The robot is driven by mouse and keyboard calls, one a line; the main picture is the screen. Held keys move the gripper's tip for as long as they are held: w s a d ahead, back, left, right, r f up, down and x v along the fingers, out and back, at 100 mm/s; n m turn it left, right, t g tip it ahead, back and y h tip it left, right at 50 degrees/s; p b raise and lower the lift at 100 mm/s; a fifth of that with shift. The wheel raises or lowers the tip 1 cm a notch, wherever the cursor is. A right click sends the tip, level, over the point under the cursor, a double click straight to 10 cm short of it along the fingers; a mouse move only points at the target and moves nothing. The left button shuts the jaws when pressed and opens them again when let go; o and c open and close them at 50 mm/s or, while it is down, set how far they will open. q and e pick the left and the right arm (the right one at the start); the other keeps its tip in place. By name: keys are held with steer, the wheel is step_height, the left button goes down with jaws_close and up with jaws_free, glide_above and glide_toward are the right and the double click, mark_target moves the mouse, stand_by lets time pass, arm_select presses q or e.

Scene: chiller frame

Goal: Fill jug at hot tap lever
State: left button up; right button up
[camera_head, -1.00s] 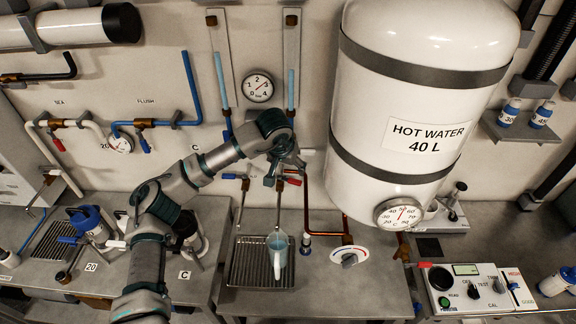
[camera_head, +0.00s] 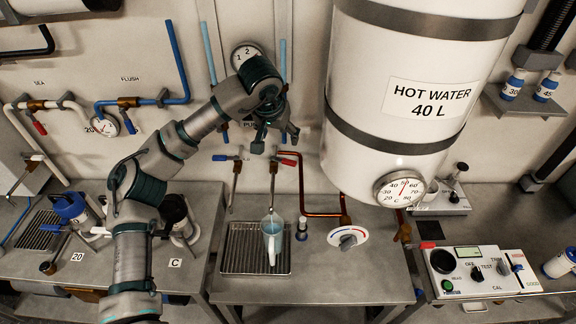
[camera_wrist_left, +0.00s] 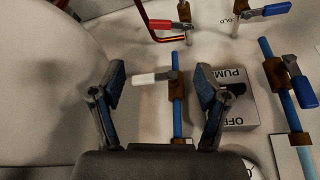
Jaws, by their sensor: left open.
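The pale blue jug (camera_head: 271,240) stands upright on the drip grate (camera_head: 238,262), below the hot tap spout (camera_head: 272,188). I cannot tell whether water is running or how full the jug is. The red hot tap lever (camera_head: 289,162) points right; it also shows at the top of the left wrist view (camera_wrist_left: 161,24). My left gripper (camera_head: 276,140) is open and empty, just above the red lever in the head view. In the wrist view its spread fingers (camera_wrist_left: 160,84) frame a white-handled valve (camera_wrist_left: 150,77) on a blue pipe, apart from the red lever.
The hot water tank (camera_head: 395,110) hangs close to the right of my left gripper. The blue-handled cold tap lever (camera_head: 222,157) is to the left. A pump switch box (camera_wrist_left: 236,97) is beside the right finger. A dial knob (camera_head: 347,238) lies right of the jug.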

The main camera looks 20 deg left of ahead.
mark_target(288, 164)
arm_select(q)
steer(key=b+x, duration=0.1)
steer(key=x, duration=1.5)
steer(key=shift+a, duration=0.1)
steer(key=shift+w+f, duration=0.3)
steer(key=shift+f, duration=0.3)
arm_select(e)
steer(key=shift+w+a+r, duration=0.1)
steer(key=shift+w+r, duration=0.4)
steer(key=shift+r, duration=0.2)
steer(key=shift+w+a+r, duration=0.1)
steer(key=shift+w+r, duration=0.35)
steer(key=shift+r, duration=0.25)
arm_select(q)
jaws_close()
arm_select(e)
steer(key=shift+s, duration=0.1)
